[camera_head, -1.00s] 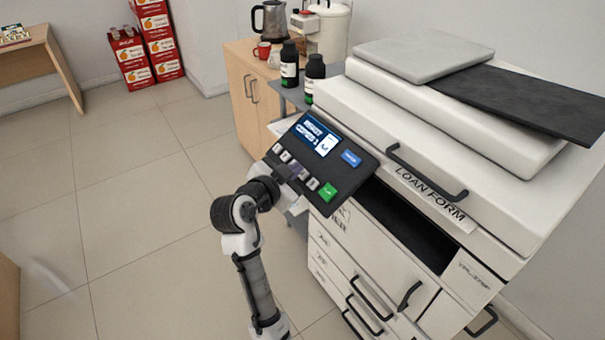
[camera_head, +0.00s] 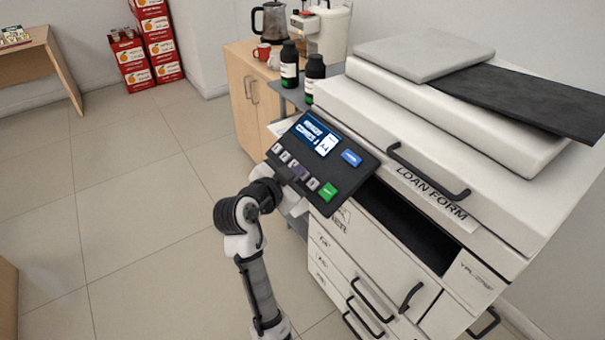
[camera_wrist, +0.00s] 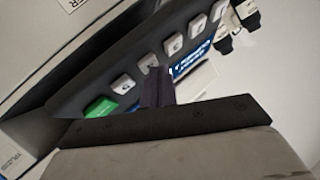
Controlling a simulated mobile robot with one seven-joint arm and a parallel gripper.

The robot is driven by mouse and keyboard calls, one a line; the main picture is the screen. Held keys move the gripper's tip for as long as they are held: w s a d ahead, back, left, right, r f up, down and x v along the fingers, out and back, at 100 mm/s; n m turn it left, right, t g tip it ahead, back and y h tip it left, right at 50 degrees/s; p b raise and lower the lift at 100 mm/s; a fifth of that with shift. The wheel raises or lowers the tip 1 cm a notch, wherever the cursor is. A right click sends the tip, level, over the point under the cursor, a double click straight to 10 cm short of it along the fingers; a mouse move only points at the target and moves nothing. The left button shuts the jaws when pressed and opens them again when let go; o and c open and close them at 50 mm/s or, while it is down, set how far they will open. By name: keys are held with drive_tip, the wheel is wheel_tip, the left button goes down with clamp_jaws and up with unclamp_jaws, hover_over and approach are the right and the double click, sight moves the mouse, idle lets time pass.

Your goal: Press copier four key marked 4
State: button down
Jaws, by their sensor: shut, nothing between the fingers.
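The copier's dark control panel (camera_head: 345,172) has a lit screen (camera_head: 316,136), a row of small light keys, a green key (camera_head: 329,191) and a blue key (camera_head: 351,158). My gripper (camera_head: 297,173) is at the front edge of the panel, over the row. In the wrist view my gripper (camera_wrist: 156,86) is shut and empty. Its tips are at the lower edge of the second light key (camera_wrist: 149,62) from the green key (camera_wrist: 101,107), partly covering it. I cannot tell whether the tips touch the key.
The white copier (camera_head: 420,130) fills the right side, with a handle and a LOAN FORM label. Dark bottles (camera_head: 314,72) stand behind the panel, by a wooden cabinet (camera_head: 246,84). Tiled floor (camera_head: 130,180) is clear on the left.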

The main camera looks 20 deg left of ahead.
drive_tip(key=shift+w+d+f, duration=0.1)
drive_tip(key=shift+f, duration=0.1)
drive_tip(key=shift+r, duration=0.1)
idle(0.4)
drive_tip(key=shift+s+a+r+p, duration=0.3)
drive_tip(key=shift+s+r, duration=0.1)
drive_tip(key=shift+r, duration=0.25)
drive_tip(key=r+p, duration=0.1)
drive_tip(key=s+a+r+p, duration=0.1)
drive_tip(key=r, duration=0.1)
drive_tip(key=s+r+p, duration=0.1)
drive_tip(key=shift+a+r, duration=0.15)
drive_tip(key=shift+a, duration=0.15)
idle(0.7)
